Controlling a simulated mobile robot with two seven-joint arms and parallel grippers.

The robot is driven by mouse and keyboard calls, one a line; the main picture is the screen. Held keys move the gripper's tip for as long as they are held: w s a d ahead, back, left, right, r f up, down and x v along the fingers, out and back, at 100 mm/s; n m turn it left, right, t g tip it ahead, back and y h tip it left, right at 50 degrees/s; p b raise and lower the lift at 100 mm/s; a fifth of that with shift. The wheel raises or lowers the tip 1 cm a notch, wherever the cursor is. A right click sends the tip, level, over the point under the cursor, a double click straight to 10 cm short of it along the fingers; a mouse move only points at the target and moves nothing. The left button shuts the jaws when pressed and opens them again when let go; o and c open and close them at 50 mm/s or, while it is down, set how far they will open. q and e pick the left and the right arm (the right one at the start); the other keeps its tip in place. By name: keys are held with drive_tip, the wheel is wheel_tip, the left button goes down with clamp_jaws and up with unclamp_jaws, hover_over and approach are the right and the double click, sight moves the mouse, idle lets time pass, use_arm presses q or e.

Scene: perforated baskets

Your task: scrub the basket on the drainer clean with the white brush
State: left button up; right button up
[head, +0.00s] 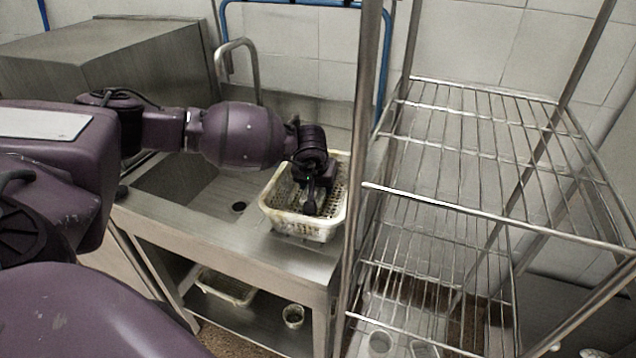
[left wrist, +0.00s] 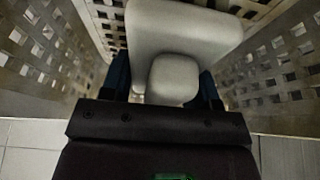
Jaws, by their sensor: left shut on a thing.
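The white perforated basket (head: 306,229) stands upright on the steel drainer (head: 265,247) at the right end of the sink unit. Dark and yellowish stains show on its front wall. My left gripper (head: 310,205) reaches down inside the basket. In the left wrist view, the left gripper (left wrist: 163,90) is shut on the white brush (left wrist: 183,35), whose smooth pale body fills the space between the dark fingers. The basket's perforated walls (left wrist: 40,50) rise on both sides there. The brush's bristles are hidden, so contact with the basket cannot be told. My right gripper is not in view.
A wire shelf rack (head: 480,150) stands close on the right, its front post beside the basket. The faucet (head: 240,65) rises behind the sink basin (head: 180,185). Another basket (head: 228,288) and a small container (head: 293,316) sit on the lower shelf.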

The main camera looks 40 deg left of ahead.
sight(318, 193)
use_arm(q)
drive_tip(key=shift+s+d+r+p, duration=0.1)
drive_tip(key=shift+s+d+p, duration=0.55)
drive_tip(key=shift+s, duration=0.35)
drive_tip(key=shift+s+d, duration=0.1)
drive_tip(key=shift+s, duration=0.05)
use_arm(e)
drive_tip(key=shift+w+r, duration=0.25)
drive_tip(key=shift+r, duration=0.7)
use_arm(q)
drive_tip(key=shift+s, duration=0.1)
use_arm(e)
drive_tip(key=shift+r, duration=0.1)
use_arm(q)
drive_tip(key=shift+s+d+f+p, duration=0.15)
drive_tip(key=shift+s+d+p, duration=0.1)
drive_tip(key=shift+s, duration=0.3)
drive_tip(key=shift+s+d+f+p, duration=0.15)
drive_tip(key=shift+s+d+p, duration=0.1)
drive_tip(key=shift+s, duration=0.3)
drive_tip(key=shift+w+a+f+b, duration=0.1)
drive_tip(key=shift+w+a+b, duration=0.05)
drive_tip(key=shift+w+b, duration=0.45)
drive_tip(key=shift+w, duration=0.35)
drive_tip(key=shift+w+a, duration=0.1)
drive_tip(key=shift+w, duration=0.3)
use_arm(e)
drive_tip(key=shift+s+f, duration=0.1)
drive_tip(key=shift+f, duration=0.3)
